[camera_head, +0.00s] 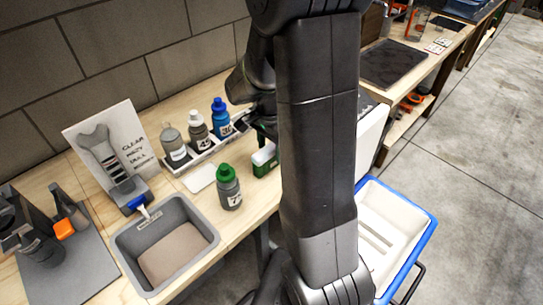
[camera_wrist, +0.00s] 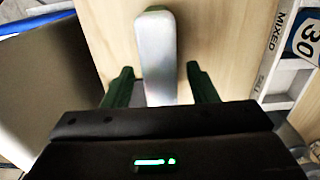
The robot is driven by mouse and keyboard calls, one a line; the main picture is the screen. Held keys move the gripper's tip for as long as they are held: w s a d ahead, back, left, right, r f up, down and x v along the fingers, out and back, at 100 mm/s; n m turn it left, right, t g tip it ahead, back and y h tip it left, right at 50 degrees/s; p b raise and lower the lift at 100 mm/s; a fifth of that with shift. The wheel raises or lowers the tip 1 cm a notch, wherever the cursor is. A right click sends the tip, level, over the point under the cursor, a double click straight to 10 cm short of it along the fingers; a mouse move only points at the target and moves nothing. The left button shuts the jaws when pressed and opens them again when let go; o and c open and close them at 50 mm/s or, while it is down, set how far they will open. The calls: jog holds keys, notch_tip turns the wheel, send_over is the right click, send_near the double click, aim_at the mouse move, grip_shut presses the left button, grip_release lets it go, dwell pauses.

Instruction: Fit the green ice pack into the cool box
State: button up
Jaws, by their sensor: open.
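The green ice pack (camera_head: 265,168) stands near the table's right edge in the head view, with a pale top and green sides. In the wrist view the ice pack (camera_wrist: 158,60) shows as a pale strip with a little dark green at its far end. My gripper (camera_wrist: 160,82) is open, one dark finger on each side of the strip, with gaps visible between. I cannot tell how far down the fingers reach. The cool box (camera_head: 432,222) has a blue rim and white inside, and sits open off the table's right side, partly hidden by my arm.
A green-capped bottle (camera_head: 229,190) stands close left of the ice pack. Behind it are a bottle tray (camera_head: 205,152) with several bottles and a white flat piece (camera_head: 200,177). A grey bin (camera_head: 207,240) and a sign (camera_head: 125,145) stand farther left.

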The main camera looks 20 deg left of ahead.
notch_tip(320, 180, down, 2)
jog(key=shift+f, duration=0.1)
grip_shut()
